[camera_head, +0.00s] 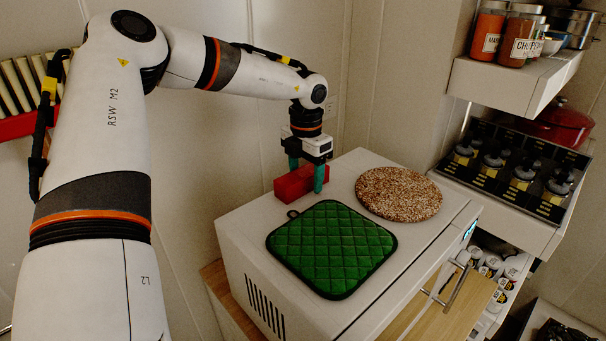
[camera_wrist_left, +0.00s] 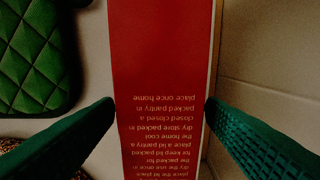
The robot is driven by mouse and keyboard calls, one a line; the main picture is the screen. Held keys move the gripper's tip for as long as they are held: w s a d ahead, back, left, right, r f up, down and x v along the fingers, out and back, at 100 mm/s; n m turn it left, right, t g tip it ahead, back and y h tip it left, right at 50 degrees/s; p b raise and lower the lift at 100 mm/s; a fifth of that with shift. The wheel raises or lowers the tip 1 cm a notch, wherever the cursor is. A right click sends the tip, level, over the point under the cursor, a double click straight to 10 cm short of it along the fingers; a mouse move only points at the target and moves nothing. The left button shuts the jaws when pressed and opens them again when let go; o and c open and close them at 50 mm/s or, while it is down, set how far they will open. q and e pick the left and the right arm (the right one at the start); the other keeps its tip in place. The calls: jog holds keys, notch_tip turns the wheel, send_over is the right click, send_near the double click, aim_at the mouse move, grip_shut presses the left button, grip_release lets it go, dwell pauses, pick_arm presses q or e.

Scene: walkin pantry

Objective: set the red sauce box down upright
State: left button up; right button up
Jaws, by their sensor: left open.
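The red sauce box (camera_head: 290,187) lies on its side on top of the white appliance (camera_head: 240,228), near its back edge. In the left wrist view the box's red face with printed text (camera_wrist_left: 160,60) is turned up towards the camera. My left gripper (camera_head: 306,180) points down over the box with its green fingers on either side of it. In the left wrist view the fingertips (camera_wrist_left: 160,101) are very close to the box's two long edges; I cannot tell whether they touch. The jaws are open. My right gripper is not in view.
A green quilted pot holder (camera_head: 331,248) and a round speckled mat (camera_head: 398,194) lie on the appliance in front of and right of the box. Shelves with jars (camera_head: 488,32) and black-lidded containers (camera_head: 522,172) stand at the right. A wall is close behind.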

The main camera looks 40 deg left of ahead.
pick_arm(q)
jog(key=shift+a+f, duration=0.1)
jog(key=shift+f, duration=0.05)
jog(key=c, duration=1.3)
